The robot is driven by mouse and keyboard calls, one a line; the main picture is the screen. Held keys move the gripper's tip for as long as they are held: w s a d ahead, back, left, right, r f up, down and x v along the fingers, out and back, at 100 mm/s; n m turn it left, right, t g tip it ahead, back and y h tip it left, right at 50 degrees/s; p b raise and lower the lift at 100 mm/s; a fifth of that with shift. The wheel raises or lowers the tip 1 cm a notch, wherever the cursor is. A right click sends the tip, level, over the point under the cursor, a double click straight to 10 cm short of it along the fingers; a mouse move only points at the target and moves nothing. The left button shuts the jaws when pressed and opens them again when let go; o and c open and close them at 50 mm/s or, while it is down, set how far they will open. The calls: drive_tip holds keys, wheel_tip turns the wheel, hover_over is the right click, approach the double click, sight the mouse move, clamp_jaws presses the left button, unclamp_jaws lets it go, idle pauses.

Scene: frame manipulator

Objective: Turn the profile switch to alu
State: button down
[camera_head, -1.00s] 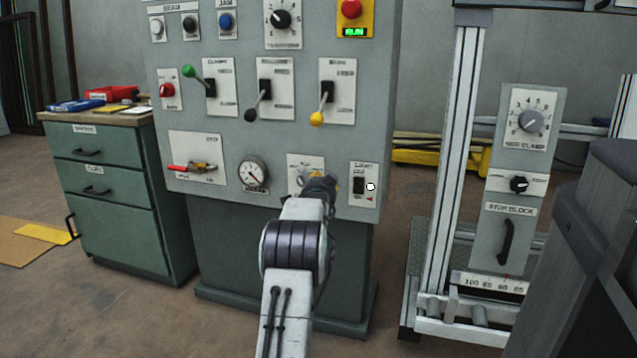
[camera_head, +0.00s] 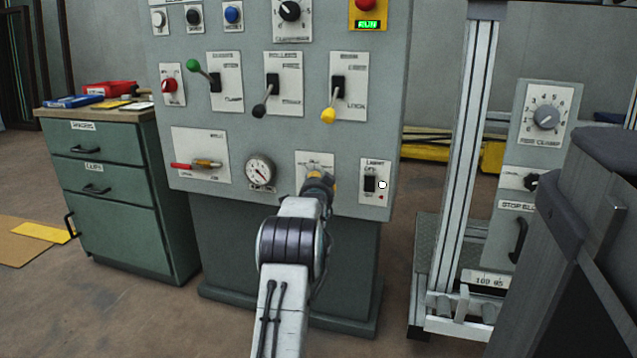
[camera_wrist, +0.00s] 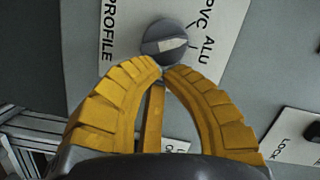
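The profile switch (camera_wrist: 165,43) is a round grey knob with a white pointer on a white plate (camera_wrist: 125,20) in the wrist view. The plate reads PROFILE on the left, PVC and ALU on the right. The pointer faces right, toward ALU; I cannot tell whether it lines up exactly. My gripper (camera_wrist: 162,67) has yellow ribbed fingers with their tips nearly together at the knob's lower edge in the picture. Nothing shows between the tips; contact with the knob is unclear. In the head view my gripper (camera_head: 318,178) covers most of the switch, and its plate (camera_head: 315,158) shows above.
The grey control panel (camera_head: 230,130) also carries a gauge (camera_head: 260,171) on the left, a black rocker switch (camera_head: 370,184) on the right and levers above. A green cabinet (camera_head: 120,205) stands left. A metal frame post (camera_head: 468,130) stands right.

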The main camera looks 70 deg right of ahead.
drive_tip(key=shift+w+f+m, duration=0.5)
drive_tip(key=shift+f+m, duration=0.1)
drive_tip(key=shift+f, duration=0.2)
